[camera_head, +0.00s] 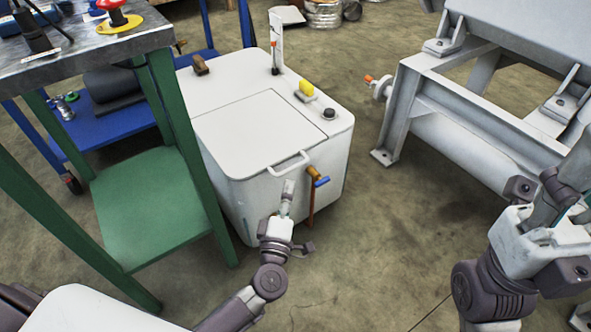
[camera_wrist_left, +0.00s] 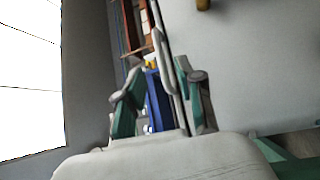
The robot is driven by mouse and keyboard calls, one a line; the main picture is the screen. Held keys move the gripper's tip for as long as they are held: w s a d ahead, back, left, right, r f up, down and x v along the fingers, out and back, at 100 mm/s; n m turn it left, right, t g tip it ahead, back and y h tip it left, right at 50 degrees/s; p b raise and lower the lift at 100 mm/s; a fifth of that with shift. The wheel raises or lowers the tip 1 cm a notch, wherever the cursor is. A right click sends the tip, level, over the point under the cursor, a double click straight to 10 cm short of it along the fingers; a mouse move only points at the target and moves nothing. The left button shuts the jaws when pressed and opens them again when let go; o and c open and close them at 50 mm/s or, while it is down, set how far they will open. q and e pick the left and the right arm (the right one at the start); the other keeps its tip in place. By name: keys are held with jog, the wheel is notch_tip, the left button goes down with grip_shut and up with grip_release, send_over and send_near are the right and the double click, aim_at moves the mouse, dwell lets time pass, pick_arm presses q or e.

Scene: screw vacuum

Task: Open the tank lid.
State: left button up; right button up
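The white tank (camera_head: 325,165) stands on the floor in the middle of the head view. Its flat lid (camera_head: 245,130) lies closed on top, with a light handle (camera_head: 288,164) at its front edge. My left gripper (camera_head: 287,190) is just below and in front of the handle. In the left wrist view, the fingers of my left gripper (camera_wrist_left: 162,82) are apart. The handle (camera_wrist_left: 162,60) shows ahead of and between them; contact cannot be told. My right gripper (camera_head: 575,200) is at the right edge, away from the tank, partly cut off.
A green-legged table (camera_head: 150,205) stands close to the tank's left. A blue-handled valve (camera_head: 318,180) sticks out of the tank's front, right of my left gripper. A grey metal frame (camera_head: 415,110) stands to the right. Floor between tank and frame is clear.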

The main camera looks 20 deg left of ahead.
aim_at(294, 167)
pick_arm(q)
jog(key=w, duration=0.2)
jog(key=w+b, duration=0.1)
jog(key=w, duration=0.2)
jog(key=w+a+r+b, duration=0.1)
jog(key=w, duration=0.2)
jog(key=shift+w, duration=0.1)
grip_shut()
